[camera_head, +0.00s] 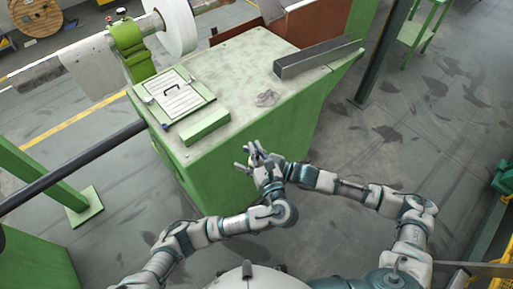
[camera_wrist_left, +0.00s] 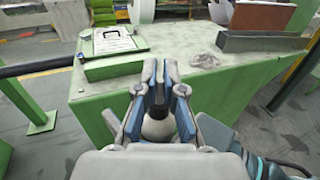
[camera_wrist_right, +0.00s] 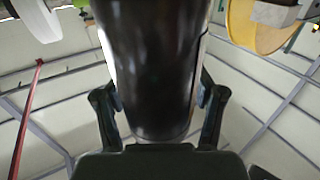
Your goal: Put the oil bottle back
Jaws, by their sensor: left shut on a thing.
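My left gripper (camera_wrist_left: 159,85) has its fingers closed around a pale rounded thing (camera_wrist_left: 158,127). This may be the oil bottle, but most of it is hidden by the fingers. In the head view the left gripper (camera_head: 255,157) is just off the near side of the green cabinet, and both arms come together there. In the right wrist view my right gripper (camera_wrist_right: 160,105) has its fingers on either side of a large dark, shiny, rounded thing (camera_wrist_right: 158,60). I cannot tell what it is or whether the fingers grip it. The right fingertips are not clear in the head view.
The green cabinet (camera_head: 262,60) has a worn top bearing a white-lidded panel (camera_head: 180,97), a green block (camera_head: 206,127), a crumpled grey rag (camera_head: 266,98) and a long metal bar (camera_head: 318,57). A dark rail (camera_head: 75,165) lies left. Floor on the right (camera_head: 430,130) is open.

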